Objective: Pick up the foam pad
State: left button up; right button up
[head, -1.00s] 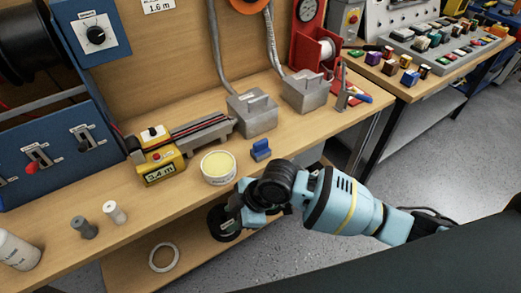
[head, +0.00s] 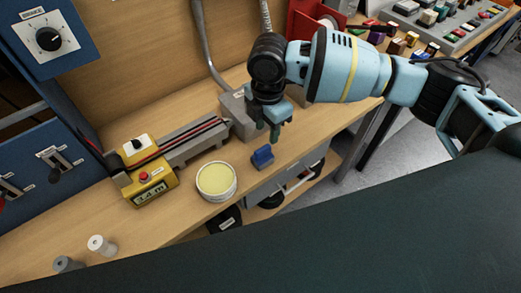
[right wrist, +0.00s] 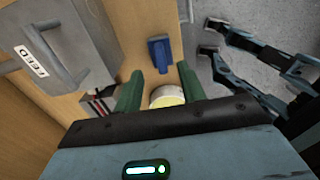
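The small blue block with a raised grip (head: 263,157) looks most like the foam pad, though I cannot be sure. It lies on the wooden bench, right of a round white tin with a yellow top (head: 216,181). My right gripper (head: 275,132) hangs above the bench, just above and right of the blue block in the head view, apart from it. In the right wrist view the green fingers (right wrist: 159,82) are spread with nothing between them gripped. The blue block (right wrist: 160,56) shows beyond them, and the tin (right wrist: 166,96) is partly hidden.
A yellow measuring unit (head: 150,187) with a rail stands left of the tin. Grey metal boxes (head: 238,113) stand behind. Two small spools (head: 101,245) are at the lower left. The bench's front edge is close to the blue block.

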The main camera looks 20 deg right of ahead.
aim_at(263, 149)
jog(key=shift+f, duration=1.35)
jog(key=f, duration=0.2)
jog(key=a+f, duration=0.1)
jog(key=f, duration=0.1)
jog(key=shift+s, duration=0.2)
jog(key=shift+f, duration=0.6)
grip_shut()
